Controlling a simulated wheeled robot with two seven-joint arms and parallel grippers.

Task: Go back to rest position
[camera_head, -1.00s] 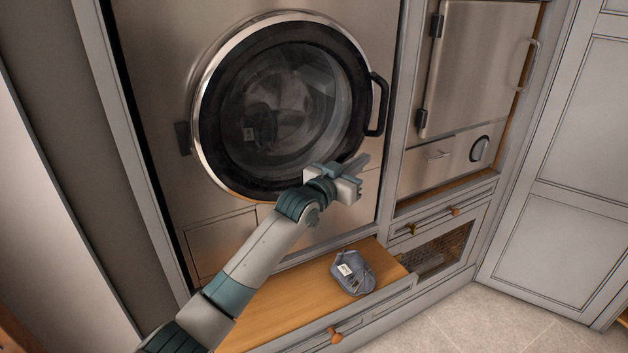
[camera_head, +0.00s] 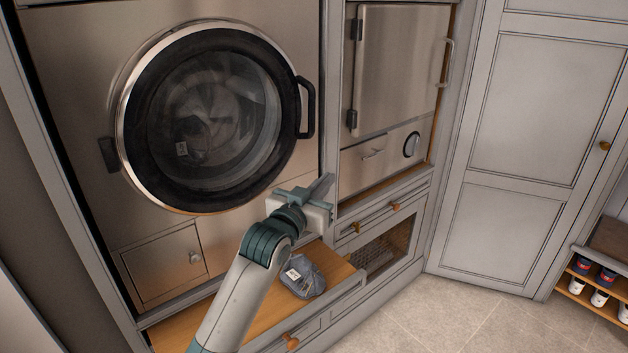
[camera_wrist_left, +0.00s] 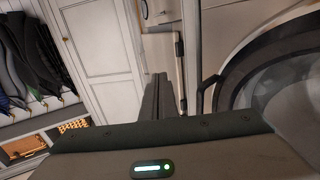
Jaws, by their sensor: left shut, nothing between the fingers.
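My left gripper (camera_head: 322,188) is shut and empty, in front of the machine front, below and right of the round door's handle. Its closed fingers also show in the left wrist view (camera_wrist_left: 157,98), pointing toward the cabinets. My left arm comes up from the bottom of the head view and partly covers the open drawer. My right gripper is in neither view.
The washer's round door (camera_head: 208,115) is shut, with dark items behind the glass. A grey-blue item with a white label (camera_head: 303,278) lies in the open wooden drawer (camera_head: 240,320). Tiled floor (camera_head: 440,315) is clear at right. Hanging coats (camera_wrist_left: 32,55) show in the wrist view.

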